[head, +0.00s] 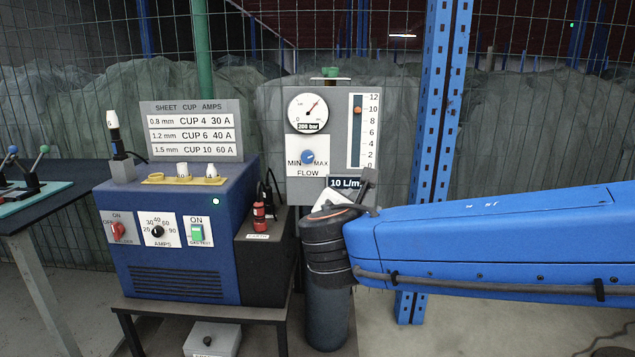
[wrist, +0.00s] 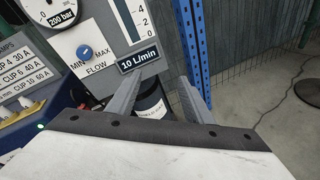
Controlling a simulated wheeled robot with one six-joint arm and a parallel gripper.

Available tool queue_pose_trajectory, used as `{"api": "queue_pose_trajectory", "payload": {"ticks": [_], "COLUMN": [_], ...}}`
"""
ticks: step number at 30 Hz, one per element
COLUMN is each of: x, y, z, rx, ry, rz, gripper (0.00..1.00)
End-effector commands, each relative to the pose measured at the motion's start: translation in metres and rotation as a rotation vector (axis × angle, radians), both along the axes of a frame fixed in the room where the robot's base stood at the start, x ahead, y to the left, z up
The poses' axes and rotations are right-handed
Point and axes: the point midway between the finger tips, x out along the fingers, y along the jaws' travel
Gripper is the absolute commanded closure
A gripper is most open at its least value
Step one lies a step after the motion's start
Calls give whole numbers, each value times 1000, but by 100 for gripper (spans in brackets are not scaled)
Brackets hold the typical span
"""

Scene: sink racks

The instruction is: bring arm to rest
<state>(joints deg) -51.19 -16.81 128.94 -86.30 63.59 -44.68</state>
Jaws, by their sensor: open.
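My blue arm reaches in from the right of the head view and ends in a dark wrist joint in front of the gas cylinder (head: 327,318). My gripper (wrist: 160,80) shows in the wrist view with its two grey fingers apart and nothing seen between them. It points toward the flow panel (wrist: 98,28) and its "10 L/min" label (wrist: 139,60). Whether the fingers touch anything cannot be told.
A blue welder (head: 175,245) with knobs and a green switch stands on a low table left of my wrist. A red torch-like part (head: 259,216) sits on the black box beside it. A blue post (head: 436,120) rises behind my arm.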

Motion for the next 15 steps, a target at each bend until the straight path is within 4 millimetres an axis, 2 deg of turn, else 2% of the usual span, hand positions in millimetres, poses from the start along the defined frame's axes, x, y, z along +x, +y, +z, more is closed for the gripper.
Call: {"api": "queue_pose_trajectory", "payload": {"ticks": [1, 6, 9, 15], "x": [-2, -23, -40, -84], "y": [-28, -100, -135, -188], "z": [-9, -46, -67, -107], "rx": [68, 314, 460, 763], "ry": [27, 107, 140, 177], "rz": [-63, -267, -390, -639], "gripper": [54, 54, 54, 54]}}
